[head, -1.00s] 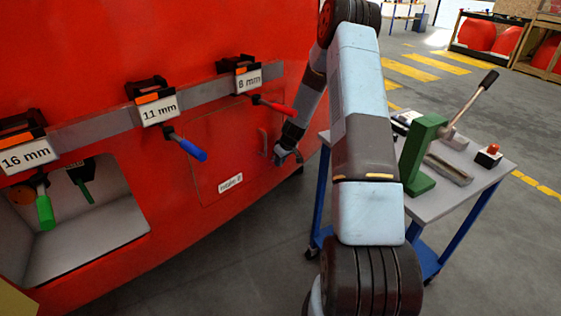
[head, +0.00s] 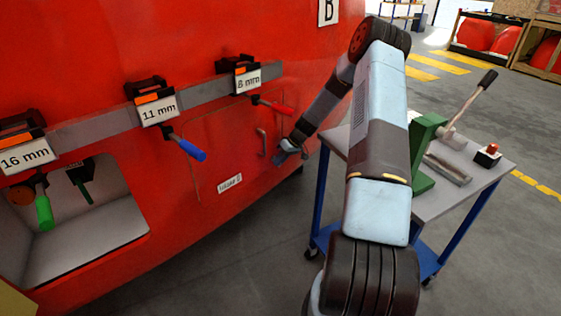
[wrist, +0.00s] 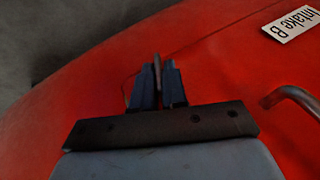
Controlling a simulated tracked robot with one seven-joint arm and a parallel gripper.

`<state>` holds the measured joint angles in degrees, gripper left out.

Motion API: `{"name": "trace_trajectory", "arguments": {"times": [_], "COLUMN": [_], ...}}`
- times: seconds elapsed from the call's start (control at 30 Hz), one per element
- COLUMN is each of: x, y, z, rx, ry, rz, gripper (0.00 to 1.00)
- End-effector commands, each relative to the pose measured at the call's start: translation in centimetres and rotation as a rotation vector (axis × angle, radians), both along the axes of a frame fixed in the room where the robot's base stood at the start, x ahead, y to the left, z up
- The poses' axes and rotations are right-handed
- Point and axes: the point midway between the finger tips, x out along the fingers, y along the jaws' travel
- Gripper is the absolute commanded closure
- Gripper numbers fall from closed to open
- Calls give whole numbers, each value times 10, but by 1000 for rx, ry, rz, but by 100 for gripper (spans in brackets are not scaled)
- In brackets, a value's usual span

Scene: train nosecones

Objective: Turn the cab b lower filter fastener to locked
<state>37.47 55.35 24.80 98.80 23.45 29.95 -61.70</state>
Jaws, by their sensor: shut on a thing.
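My gripper (head: 282,156) is at the lower right edge of the intake panel (head: 222,150) on the red nosecone. In the wrist view my gripper (wrist: 158,82) has its two dark fingers closed around a thin, flat grey-brown piece, the fastener (wrist: 157,70), which stands up between the fingertips. In the head view the fastener is hidden by the gripper. Whether the fastener is turned to locked cannot be told. A label reading "Intake B" (wrist: 291,23) is on the panel, and it also shows in the head view (head: 230,183).
A panel handle (head: 262,142) stands out left of my gripper. Tools with red, blue and green handles hang on a grey rail (head: 98,128) marked 8, 11 and 16 mm. A blue-legged cart (head: 440,205) with a green lever press stands right, behind my arm.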

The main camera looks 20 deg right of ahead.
Motion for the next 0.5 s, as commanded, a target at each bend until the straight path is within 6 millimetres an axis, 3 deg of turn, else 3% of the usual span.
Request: {"name": "trace_trajectory", "arguments": {"times": [0.2, 0.23, 0.43, 0.5], "x": [1, 1, 1, 1], "y": [-2, -2, -1, -1], "z": [0, 0, 0, 0], "rx": [-4, -4, -3, -3], "ry": [-3, -2, -3, -2], "rz": [-3, -3, -2, -2], "gripper": [100, 86, 67, 67]}}
